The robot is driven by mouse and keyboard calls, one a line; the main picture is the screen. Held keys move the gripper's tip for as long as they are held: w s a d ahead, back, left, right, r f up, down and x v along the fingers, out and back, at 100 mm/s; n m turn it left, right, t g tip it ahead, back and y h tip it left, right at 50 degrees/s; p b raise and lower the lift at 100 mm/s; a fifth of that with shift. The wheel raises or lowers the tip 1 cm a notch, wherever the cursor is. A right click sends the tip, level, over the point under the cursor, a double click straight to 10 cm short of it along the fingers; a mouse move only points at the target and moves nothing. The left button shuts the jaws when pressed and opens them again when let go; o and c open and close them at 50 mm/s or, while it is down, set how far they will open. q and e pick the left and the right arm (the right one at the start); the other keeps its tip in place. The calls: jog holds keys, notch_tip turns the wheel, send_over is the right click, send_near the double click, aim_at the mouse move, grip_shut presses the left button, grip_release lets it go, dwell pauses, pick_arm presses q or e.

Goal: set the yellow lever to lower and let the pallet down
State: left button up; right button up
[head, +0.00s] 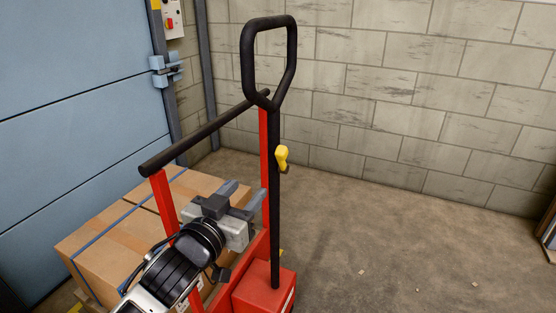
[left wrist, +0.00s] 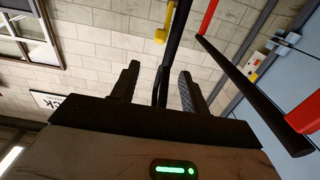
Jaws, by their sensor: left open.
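The yellow lever (head: 282,157) sits on the black shaft of the pallet truck's handle (head: 275,200), below its loop. It also shows at the top of the left wrist view (left wrist: 161,35). My left gripper (head: 244,191) is open and empty, below and to the left of the lever, apart from it. In the left wrist view the fingers (left wrist: 159,84) point up, with the dark handle shaft beyond them. The pallet's load of cardboard boxes (head: 95,237) with blue straps is at the lower left. The pallet is mostly hidden. My right gripper is out of view.
The truck's red frame (head: 264,150) and black crossbar (head: 205,132) stand close to my left arm. The red base (head: 262,291) is below the shaft. A blue door (head: 70,110) is at left, a block wall (head: 400,90) behind. Floor (head: 400,240) at right is mostly clear.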

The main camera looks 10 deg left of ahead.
aim_at(278, 155)
pick_arm(q)
jog(key=x, duration=1.5)
jog(key=shift+w+d+b, duration=0.1)
jog(key=shift+w+b, duration=0.05)
jog(key=shift+b, duration=0.15)
jog(key=shift+f, duration=0.1)
